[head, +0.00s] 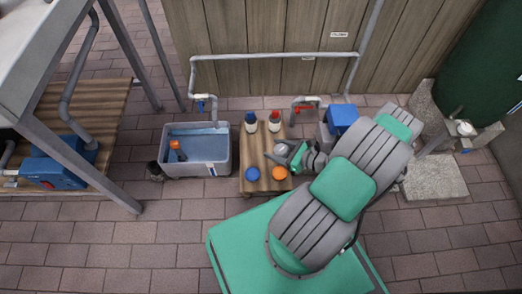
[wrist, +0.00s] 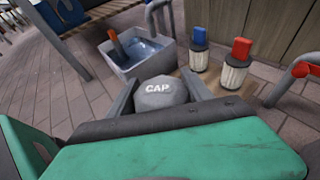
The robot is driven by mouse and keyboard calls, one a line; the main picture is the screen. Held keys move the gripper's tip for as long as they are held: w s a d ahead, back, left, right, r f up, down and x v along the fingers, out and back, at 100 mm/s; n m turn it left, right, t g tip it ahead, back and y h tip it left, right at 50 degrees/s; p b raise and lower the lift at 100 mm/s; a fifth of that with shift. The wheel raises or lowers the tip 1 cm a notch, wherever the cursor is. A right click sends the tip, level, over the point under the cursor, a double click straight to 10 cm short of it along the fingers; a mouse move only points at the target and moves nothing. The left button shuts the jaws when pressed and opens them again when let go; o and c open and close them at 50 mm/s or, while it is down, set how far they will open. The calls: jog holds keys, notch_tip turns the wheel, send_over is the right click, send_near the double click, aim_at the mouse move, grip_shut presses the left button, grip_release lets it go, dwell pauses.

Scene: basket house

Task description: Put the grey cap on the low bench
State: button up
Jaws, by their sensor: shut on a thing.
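My gripper (head: 297,154) is shut on the grey cap (wrist: 160,93), a faceted grey piece with "CAP" in white, held between the two fingers in the wrist view. In the head view the cap (head: 281,149) shows at the fingertips, over the right part of the low bench (head: 254,150). The bench is a small slatted wooden one; a strip of it shows behind the cap in the wrist view (wrist: 190,77). I cannot tell how high the cap is above the bench.
On the bench stand a blue-topped filter (head: 250,121) and a red-topped one (head: 274,121) at the back, with a blue cap (head: 252,174) and an orange cap (head: 279,173) in front. A grey water tub (head: 168,165) is on the left. The bench's middle is clear.

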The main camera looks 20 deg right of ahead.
jog(key=w+a+f+b, duration=0.1)
jog(key=w+f+b, duration=0.15)
jog(key=w, duration=0.25)
jog(key=b, duration=0.3)
send_over(259, 149)
jog(key=f, duration=0.5)
jog(key=shift+s+f, duration=0.25)
jog(key=shift+f, duration=0.1)
jog(key=f, duration=0.1)
jog(key=f+b, duration=0.2)
jog(key=shift+w+f, duration=0.35)
jog(key=shift+f, duration=0.05)
jog(key=shift+r, duration=0.1)
jog(key=o, duration=1.3)
jog(key=shift+o, duration=0.2)
